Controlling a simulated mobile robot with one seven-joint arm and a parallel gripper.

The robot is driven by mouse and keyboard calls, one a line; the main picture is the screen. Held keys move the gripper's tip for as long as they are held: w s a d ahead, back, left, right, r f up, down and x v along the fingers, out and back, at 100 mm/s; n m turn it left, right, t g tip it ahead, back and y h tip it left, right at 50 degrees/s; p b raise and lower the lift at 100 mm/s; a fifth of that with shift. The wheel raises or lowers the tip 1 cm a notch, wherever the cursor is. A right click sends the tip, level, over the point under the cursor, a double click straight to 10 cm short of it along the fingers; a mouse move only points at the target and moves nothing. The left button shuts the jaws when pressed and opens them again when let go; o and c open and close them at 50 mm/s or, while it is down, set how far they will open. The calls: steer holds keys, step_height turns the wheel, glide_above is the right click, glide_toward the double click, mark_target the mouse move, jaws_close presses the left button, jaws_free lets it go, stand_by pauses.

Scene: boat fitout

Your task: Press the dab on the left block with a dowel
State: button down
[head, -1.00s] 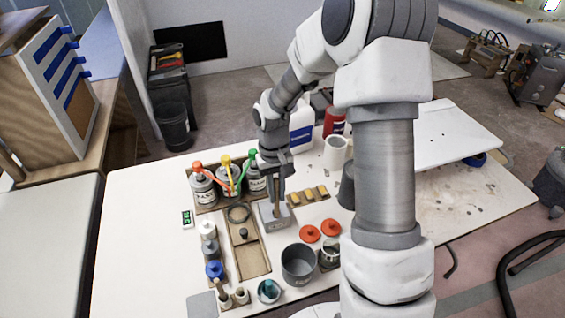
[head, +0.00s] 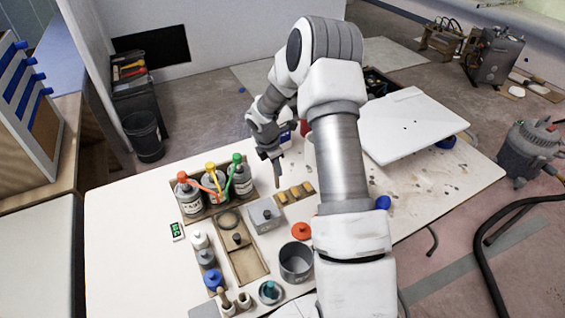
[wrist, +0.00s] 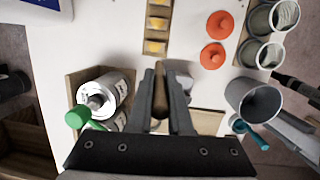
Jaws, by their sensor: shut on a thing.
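My gripper (head: 275,160) is shut on a brown wooden dowel (wrist: 160,92), which points downward. The dowel (head: 278,181) is in the air above the table, behind the grey box and just left of the block strip in the head view. The strip holds a row of blocks with yellow dabs. The left block (head: 282,197) is the one nearest the grey box. In the wrist view it appears to be the block (wrist: 155,47) closest to the dowel tip. The dowel tip looks apart from it. The state of its dab's surface is too small to tell.
A grey box (head: 264,215) stands just in front of the strip. Bottles with red, yellow and green tops (head: 215,185) stand to its left. An orange lid (head: 302,231) and a grey pot (head: 296,262) are nearer the front.

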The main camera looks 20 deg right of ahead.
step_height(320, 180, down, 7)
steer(key=w+d+n+t+b, duration=0.1)
steer(key=d+n+b, duration=0.2)
steer(key=n+b, duration=0.1)
steer(key=shift+w+f+b, duration=0.2)
steer(key=shift+w+b, duration=0.15)
steer(key=shift+w, duration=0.05)
steer(key=shift+a+f+b, duration=0.1)
steer(key=shift+f+b, duration=0.25)
steer(key=shift+f, duration=0.3)
stand_by(2.1)
step_height(320, 180, up, 7)
steer(key=p, duration=0.5)
steer(key=shift+p, duration=0.4)
